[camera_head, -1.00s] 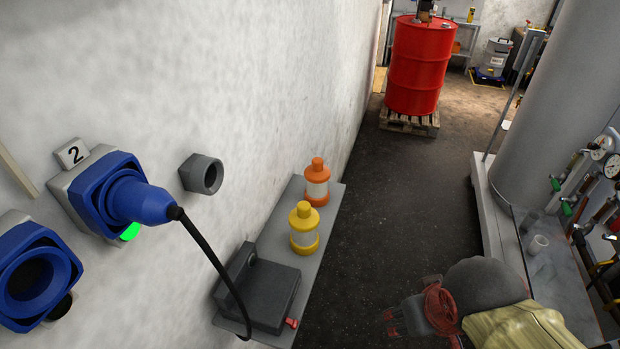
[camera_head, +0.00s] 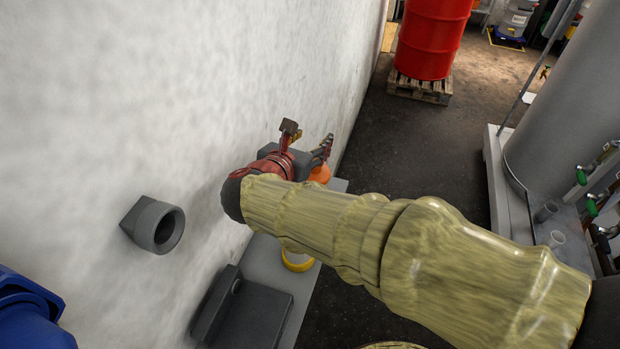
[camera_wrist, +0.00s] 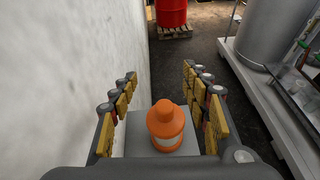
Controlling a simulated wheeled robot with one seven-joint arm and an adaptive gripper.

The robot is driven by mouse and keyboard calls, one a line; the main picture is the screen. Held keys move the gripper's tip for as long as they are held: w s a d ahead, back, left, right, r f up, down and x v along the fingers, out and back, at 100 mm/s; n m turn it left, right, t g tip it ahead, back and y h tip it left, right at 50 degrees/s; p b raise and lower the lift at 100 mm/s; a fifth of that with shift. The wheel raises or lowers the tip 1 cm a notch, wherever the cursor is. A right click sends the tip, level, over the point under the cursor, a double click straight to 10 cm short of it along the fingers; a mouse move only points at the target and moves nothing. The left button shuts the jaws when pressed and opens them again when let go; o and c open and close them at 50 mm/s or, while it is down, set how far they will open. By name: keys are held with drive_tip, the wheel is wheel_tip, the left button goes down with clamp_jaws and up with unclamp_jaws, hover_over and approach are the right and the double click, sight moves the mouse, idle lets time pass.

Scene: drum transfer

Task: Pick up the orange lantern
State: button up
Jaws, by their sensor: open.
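The orange lantern (camera_wrist: 166,126) stands upright on the grey shelf (camera_wrist: 140,125), seen in the wrist view between the two fingers of my gripper (camera_wrist: 160,95). The fingers are spread wide and hold nothing; whether they are level with the lantern is hard to tell. In the head view my gripper (camera_head: 307,143) is over the shelf near the wall. Only a small part of the orange lantern (camera_head: 320,174) shows there, the rest hidden behind my gripper and arm.
A yellow lantern (camera_head: 297,263), mostly hidden by my arm, stands nearer on the shelf, by a dark grey box (camera_head: 243,312). A grey socket (camera_head: 155,225) sticks out of the white wall on the left. A red drum (camera_head: 433,38) stands on a pallet farther off.

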sight(313, 175)
drive_tip(key=f+b, duration=0.1)
drive_tip(key=f, duration=0.2)
drive_tip(key=f+b, duration=0.1)
drive_tip(key=f, duration=0.1)
drive_tip(key=w+f+b, duration=0.1)
drive_tip(key=f, duration=0.2)
drive_tip(key=shift+d+f, duration=0.3)
drive_tip(key=shift+f, duration=0.05)
drive_tip(key=shift+b+x, duration=1)
drive_tip(key=shift+x, duration=2.15)
drive_tip(key=shift+c, duration=0.9)
drive_tip(key=shift+f, duration=0.1)
clamp_jaws()
